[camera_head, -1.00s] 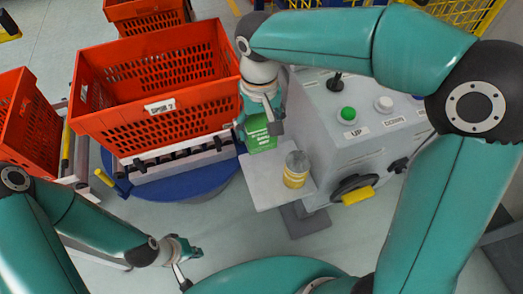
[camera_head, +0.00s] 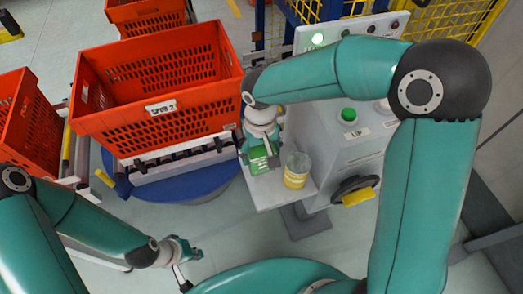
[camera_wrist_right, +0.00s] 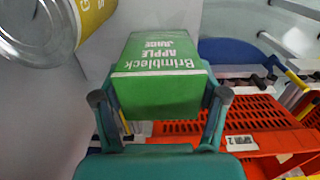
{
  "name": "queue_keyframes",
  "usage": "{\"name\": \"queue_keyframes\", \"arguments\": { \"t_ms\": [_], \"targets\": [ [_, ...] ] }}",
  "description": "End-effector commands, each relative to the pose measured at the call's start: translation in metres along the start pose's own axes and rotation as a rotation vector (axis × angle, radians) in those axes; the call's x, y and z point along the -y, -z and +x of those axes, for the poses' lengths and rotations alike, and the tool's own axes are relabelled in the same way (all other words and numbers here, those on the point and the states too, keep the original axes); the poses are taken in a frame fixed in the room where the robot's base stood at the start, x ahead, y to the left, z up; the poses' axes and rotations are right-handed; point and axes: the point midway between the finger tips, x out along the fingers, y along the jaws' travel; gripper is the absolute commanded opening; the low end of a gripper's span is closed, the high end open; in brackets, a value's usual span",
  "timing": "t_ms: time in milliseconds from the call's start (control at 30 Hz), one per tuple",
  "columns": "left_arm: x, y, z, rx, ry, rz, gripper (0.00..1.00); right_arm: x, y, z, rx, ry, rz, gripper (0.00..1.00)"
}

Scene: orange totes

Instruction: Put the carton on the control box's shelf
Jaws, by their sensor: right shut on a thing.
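The green juice carton (camera_head: 259,164) is at the left part of the control box's pale shelf (camera_head: 268,198). My right gripper (camera_head: 262,146) comes down over it, shut on it. In the right wrist view the carton (camera_wrist_right: 160,85) sits between my two fingers, with its label upside down. Whether its base touches the shelf is hidden. The grey control box (camera_head: 335,140) stands right of the shelf, partly behind my right arm. My left gripper (camera_head: 187,264) is open and empty over the floor at the lower left.
A yellow and grey can (camera_head: 296,171) stands on the shelf just right of the carton. A large orange tote (camera_head: 160,90) rests on a roller stand to the left, near my right gripper. A handwheel (camera_head: 354,188) sticks out of the box's front.

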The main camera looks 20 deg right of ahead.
Motion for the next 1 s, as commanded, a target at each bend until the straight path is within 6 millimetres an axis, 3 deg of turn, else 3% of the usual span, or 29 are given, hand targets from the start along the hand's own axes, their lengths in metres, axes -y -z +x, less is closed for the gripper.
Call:
{"name": "queue_keyframes", "arguments": {
  "t_ms": [100,133,267,733,1000],
  "targets": [
    [0.001,0.000,0.003,0.000,0.000,0.000,0.00,0.000,0.000,0.003,-0.001,0.000,-0.001,0.25],
    [0.001,0.000,0.002,0.000,0.000,0.000,0.00,0.000,0.000,0.002,-0.001,0.000,-0.001,0.76],
    [0.001,0.000,0.002,0.000,0.000,0.000,0.00,0.000,0.000,0.001,0.000,0.000,-0.001,0.97],
    [0.000,0.000,0.000,0.000,0.000,0.000,0.00,0.001,0.001,-0.005,-0.003,0.000,-0.002,0.97],
    [0.000,0.000,-0.001,0.000,0.000,0.000,0.00,0.001,0.002,-0.049,-0.007,0.001,-0.002,0.97]
  ]
}}
